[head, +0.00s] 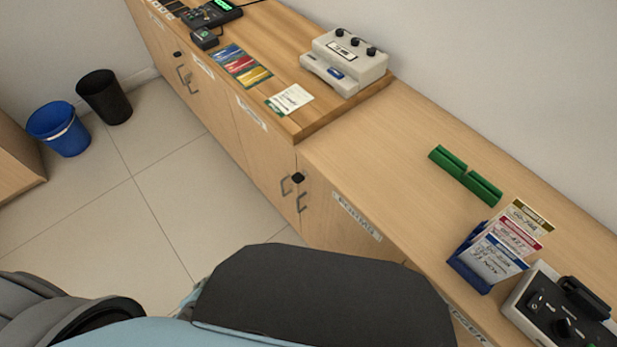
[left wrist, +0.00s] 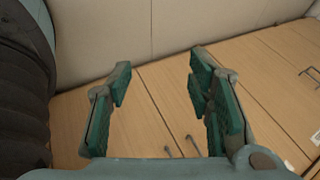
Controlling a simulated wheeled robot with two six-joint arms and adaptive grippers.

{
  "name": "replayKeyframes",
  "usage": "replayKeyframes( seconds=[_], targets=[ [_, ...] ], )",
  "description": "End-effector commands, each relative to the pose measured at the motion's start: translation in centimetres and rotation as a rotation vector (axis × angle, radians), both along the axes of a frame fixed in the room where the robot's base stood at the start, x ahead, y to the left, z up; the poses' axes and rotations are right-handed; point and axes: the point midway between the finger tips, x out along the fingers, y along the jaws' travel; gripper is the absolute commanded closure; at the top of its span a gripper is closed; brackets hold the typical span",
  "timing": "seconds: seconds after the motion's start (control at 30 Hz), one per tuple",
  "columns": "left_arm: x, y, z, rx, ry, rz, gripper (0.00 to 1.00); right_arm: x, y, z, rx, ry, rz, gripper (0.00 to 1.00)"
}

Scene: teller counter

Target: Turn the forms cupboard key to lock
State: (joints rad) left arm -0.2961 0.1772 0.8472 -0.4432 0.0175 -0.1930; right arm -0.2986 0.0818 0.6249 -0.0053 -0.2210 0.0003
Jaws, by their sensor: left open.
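In the head view a small black key or lock piece (head: 298,178) sits at the top of a pair of wooden cupboard doors (head: 325,215), beside two grey handles. A similar black piece (head: 177,54) is on the cupboard farther back. I cannot tell from the label text which cupboard is the forms one, nor how either piece is turned. My left gripper (left wrist: 160,80) is open and empty in the left wrist view, its green-padded fingers apart over wooden door fronts (left wrist: 155,115). No key shows between them. In the head view my arm mostly hides this gripper. My right gripper is not visible.
The counter holds a grey-white device (head: 345,60), green holders (head: 465,175), a blue card rack (head: 470,272) and a dark control box (head: 560,315). Blue (head: 58,130) and black (head: 104,97) bins stand on the floor. The tiled floor before the cupboards is clear.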

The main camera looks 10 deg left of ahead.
Motion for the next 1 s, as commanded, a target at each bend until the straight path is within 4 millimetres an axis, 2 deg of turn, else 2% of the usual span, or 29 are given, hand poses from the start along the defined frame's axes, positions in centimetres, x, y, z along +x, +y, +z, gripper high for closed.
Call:
replayKeyframes(
  seconds=[0.03,0.07,0.1,0.13,0.2,0.3,0.4,0.53,0.8,1.0],
  targets=[
    [6.2,1.3,-0.4,0.198,-0.171,-0.287,0.53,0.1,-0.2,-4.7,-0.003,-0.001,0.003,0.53],
    [10.1,1.5,1.5,0.365,-0.293,-0.495,0.53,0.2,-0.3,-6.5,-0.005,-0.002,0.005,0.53],
    [14.5,0.7,4.4,0.618,-0.456,-0.769,0.53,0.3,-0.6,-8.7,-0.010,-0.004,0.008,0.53],
    [16.9,-0.4,6.7,0.814,-0.569,-0.948,0.53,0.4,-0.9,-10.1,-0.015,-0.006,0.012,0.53],
    [19.7,-3.7,11.5,1.263,-0.802,-1.276,0.53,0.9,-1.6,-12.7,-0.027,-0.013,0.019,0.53],
    [19.9,-7.7,15.8,1.757,-1.034,-1.511,0.53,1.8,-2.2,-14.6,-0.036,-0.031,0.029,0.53],
    [19.7,-9.7,17.8,1.984,-1.131,-1.576,0.53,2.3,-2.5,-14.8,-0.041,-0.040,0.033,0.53],
    [21.2,-11.2,18.6,2.012,-1.141,-1.575,0.53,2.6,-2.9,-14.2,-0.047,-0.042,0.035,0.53],
    [27.2,-16.0,18.5,2.005,-1.133,-1.572,0.53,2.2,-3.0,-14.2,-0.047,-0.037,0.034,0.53],
    [29.8,-18.3,18.4,2.002,-1.131,-1.575,0.53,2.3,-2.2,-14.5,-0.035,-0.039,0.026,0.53]
  ],
)
